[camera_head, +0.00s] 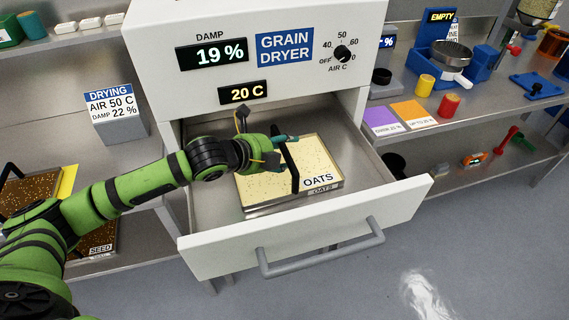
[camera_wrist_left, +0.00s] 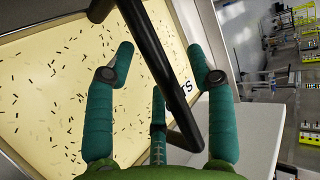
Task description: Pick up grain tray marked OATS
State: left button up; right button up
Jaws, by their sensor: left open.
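The grain tray marked OATS (camera_head: 270,204) lies in the open drawer (camera_head: 215,205) of the grain dryer. It holds pale grain with dark specks and has a black bar handle (camera_head: 292,168) over its middle. My left gripper (camera_head: 284,138) is at the handle's far end, over the tray. In the left wrist view my left gripper (camera_wrist_left: 162,58) has its green fingers apart, with the handle (camera_wrist_left: 163,70) running diagonally between them. I cannot tell whether any finger touches the handle. The tray's grain also fills the left of that view. My right gripper is not in view.
The dryer's body (camera_head: 160,50) stands directly behind and above the drawer. The drawer front (camera_head: 220,257) has a grey pull handle (camera_head: 320,250). A SEED tray (camera_head: 103,248) is on the left. Cups and colored cards lie on the right bench (camera_head: 445,95).

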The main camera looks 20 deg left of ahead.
pick_arm(q)
jog(key=c, duration=1)
grip_shut()
jog(key=shift+w+r, duration=0.1)
jog(key=shift+r, duration=0.05)
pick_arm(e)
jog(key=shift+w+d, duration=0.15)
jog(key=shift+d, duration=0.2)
pick_arm(q)
jog(key=shift+r, duration=0.1)
